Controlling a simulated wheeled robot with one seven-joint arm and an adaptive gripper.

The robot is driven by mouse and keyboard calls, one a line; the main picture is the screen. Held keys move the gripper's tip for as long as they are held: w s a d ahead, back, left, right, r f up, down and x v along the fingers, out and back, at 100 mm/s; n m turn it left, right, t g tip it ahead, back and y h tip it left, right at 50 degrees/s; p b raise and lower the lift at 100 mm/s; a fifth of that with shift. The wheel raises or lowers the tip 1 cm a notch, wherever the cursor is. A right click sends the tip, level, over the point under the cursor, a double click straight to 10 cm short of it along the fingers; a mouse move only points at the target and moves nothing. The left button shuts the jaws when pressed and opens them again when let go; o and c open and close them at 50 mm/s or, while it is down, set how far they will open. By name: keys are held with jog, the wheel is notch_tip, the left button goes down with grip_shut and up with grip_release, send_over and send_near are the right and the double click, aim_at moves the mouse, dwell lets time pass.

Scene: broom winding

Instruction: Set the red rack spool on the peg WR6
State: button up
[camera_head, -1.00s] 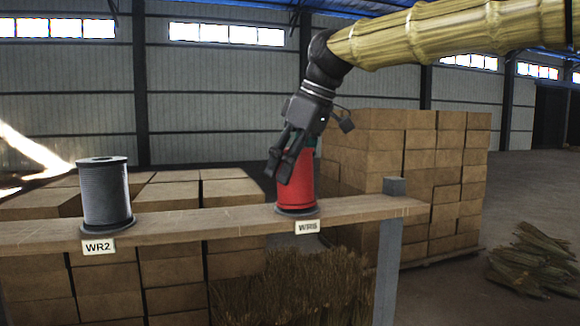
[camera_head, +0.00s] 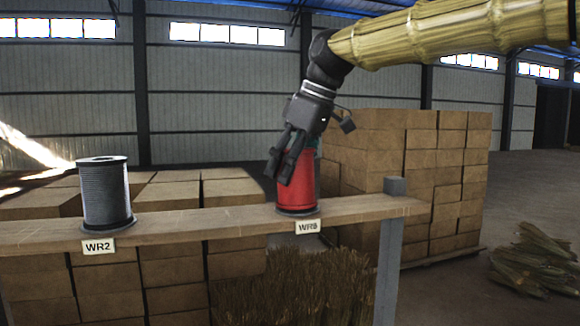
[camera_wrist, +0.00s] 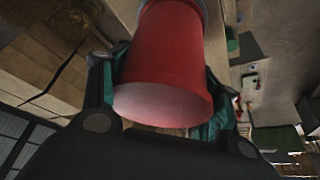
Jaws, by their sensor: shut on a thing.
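The red rack spool (camera_head: 302,186) stands upright at the right part of the wooden rack board (camera_head: 232,217), above the label WR6 (camera_head: 307,227). Its foot meets the dark round base at that place, and the peg itself is hidden. My gripper (camera_head: 284,172) comes down from above and is shut on the spool's upper part. In the wrist view the red spool (camera_wrist: 168,60) lies between the two fingers, its pale near end towards the camera and its far end at a grey flange by the board.
A grey spool (camera_head: 105,194) stands on the board at label WR2 (camera_head: 98,247). A grey post (camera_head: 391,240) rises at the board's right end. Stacked brown blocks (camera_head: 410,165) stand behind, and a bundle of bristles (camera_head: 300,290) lies below. The board between the spools is clear.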

jog(key=shift+f, duration=0.1)
jog(key=o, duration=1.1)
jog(key=shift+v, duration=5.5)
